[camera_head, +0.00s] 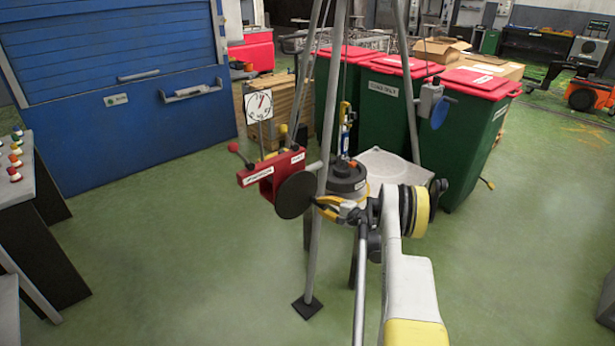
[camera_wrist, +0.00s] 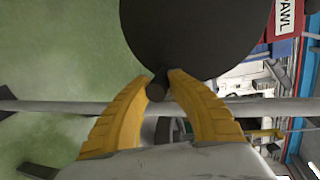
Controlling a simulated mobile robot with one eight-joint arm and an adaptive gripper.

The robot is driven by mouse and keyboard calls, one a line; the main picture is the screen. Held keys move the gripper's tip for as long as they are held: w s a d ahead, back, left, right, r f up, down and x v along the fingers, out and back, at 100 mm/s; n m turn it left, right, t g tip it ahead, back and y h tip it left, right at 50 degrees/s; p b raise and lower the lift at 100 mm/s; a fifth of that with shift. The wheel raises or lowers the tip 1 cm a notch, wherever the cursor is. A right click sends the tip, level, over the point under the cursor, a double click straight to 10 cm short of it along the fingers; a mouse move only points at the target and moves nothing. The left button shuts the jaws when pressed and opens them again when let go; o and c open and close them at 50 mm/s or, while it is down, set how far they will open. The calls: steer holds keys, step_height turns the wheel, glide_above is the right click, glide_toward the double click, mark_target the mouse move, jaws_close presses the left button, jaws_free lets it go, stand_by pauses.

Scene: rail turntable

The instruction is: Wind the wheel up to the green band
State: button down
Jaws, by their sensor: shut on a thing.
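The wheel (camera_head: 296,195) is a dark disc on the front of a red winch housing (camera_head: 262,181). It fills the top of the wrist view (camera_wrist: 195,35). A short dark handle (camera_wrist: 157,90) sticks out at its rim. My gripper (camera_head: 322,205), with yellow fingers, is shut on this handle at the wheel's lower right side; its fingertips (camera_wrist: 160,80) show on either side of the handle in the wrist view. A white dial (camera_head: 258,107) with a dark needle and red marking stands above the housing. I cannot make out a green band on it.
A red-knobbed lever (camera_head: 234,147) rises at the housing's left. A round dark device (camera_head: 346,177) hangs or sits behind. Green bins with red lids (camera_head: 470,130) stand behind.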

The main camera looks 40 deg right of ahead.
steer(key=shift+a+f, duration=0.65)
steer(key=shift+a, duration=0.05)
steer(key=c, duration=1)
jaws_free()
steer(key=shift+w, duration=0.15)
steer(key=shift+d, duration=0.1)
steer(key=shift+s+d, duration=0.15)
steer(key=shift+s, duration=0.45)
steer(key=v, duration=0.3)
steer(key=f+v, duration=0.1)
steer(key=v, duration=0.2)
steer(key=shift+s+f, duration=0.15)
steer(key=shift+s, duration=0.5)
